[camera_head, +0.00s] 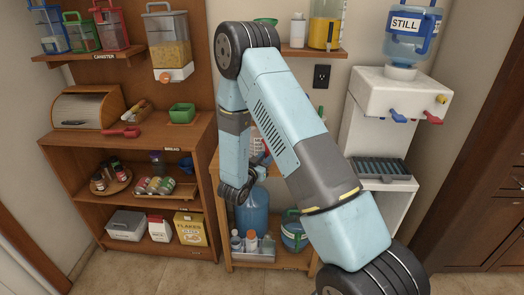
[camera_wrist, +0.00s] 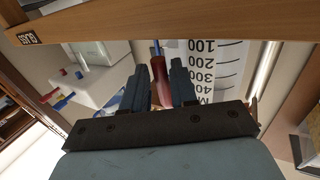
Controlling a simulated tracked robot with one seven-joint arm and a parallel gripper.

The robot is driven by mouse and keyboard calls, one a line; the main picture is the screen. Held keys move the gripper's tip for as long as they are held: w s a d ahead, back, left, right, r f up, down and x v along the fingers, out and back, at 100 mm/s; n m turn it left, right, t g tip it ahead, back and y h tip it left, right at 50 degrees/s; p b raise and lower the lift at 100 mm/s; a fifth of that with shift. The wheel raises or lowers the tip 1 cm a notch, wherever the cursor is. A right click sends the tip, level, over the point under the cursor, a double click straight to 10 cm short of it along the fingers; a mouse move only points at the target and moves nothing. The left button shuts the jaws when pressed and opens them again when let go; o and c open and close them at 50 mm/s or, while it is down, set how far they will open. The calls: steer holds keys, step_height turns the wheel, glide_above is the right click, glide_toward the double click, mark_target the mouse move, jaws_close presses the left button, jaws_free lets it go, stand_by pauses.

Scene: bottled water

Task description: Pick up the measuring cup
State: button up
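In the wrist view a white surface with a printed scale from 100 to 400 (camera_wrist: 212,70) stands just beyond my fingers; it looks like the measuring cup. A red handle-like piece (camera_wrist: 159,80) with a blue tip shows between the fingers, and I cannot tell whether it belongs to the cup. My gripper (camera_wrist: 159,70) has its two dark fingers apart, one each side of the red piece in the picture. Any contact cannot be told. In the head view my arm hides the fingers, and only a small white-and-red patch shows near the wrist.
A wooden shelf edge (camera_wrist: 170,20) crosses the top of the wrist view. In the head view a white water dispenser (camera_head: 398,95) stands right, and a blue water bottle (camera_head: 253,212) sits low in the rack. A wooden shelf unit (camera_head: 125,146) with several containers is left.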

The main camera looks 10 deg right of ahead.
steer(key=shift+x, duration=0.8)
jaws_close()
